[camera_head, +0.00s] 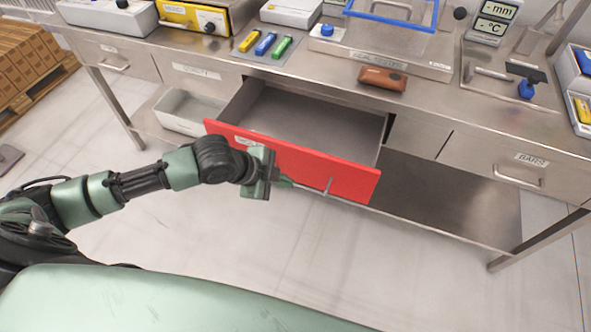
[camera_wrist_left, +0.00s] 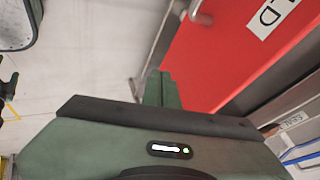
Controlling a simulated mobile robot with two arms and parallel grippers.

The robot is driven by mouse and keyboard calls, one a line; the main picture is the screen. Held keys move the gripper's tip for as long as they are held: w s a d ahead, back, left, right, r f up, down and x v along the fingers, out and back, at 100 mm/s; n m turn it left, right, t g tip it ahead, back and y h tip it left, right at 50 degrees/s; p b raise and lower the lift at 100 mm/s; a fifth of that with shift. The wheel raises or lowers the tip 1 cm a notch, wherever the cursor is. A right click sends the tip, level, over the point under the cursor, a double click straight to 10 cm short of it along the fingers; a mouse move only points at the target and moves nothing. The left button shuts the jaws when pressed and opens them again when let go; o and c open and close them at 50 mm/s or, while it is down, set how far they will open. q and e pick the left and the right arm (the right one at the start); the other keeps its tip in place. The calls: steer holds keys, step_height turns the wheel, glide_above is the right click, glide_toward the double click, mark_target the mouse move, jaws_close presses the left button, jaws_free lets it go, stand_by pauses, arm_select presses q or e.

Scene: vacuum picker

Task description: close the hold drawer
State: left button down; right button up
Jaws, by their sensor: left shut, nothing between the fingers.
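The hold drawer with the red front (camera_head: 345,178) is pulled out from under the steel bench, and its grey inside looks empty. In the left wrist view its red front (camera_wrist_left: 215,65) fills the upper right, with part of a white label (camera_wrist_left: 272,17) and the end of a metal handle (camera_wrist_left: 198,14). My left gripper (camera_head: 288,183) is shut and empty, in front of the drawer face near the handle. Its closed fingers (camera_wrist_left: 160,88) point along the red front in the left wrist view; I cannot tell whether they touch it. My right gripper is out of view.
The steel bench top (camera_head: 330,60) carries a seal tester, colored blocks and a brown object (camera_head: 382,79) above the drawer. A white bin (camera_head: 188,112) sits left of the drawer. The closed bars drawer (camera_head: 515,165) is at right. The floor in front is clear.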

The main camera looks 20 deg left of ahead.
mark_target(306, 175)
arm_select(q)
steer(key=w, duration=0.1)
steer(key=w+f, duration=0.1)
steer(key=w, duration=0.1)
steer(key=w+d+f, duration=0.1)
steer(key=w, duration=0.1)
steer(key=shift+p, duration=0.3)
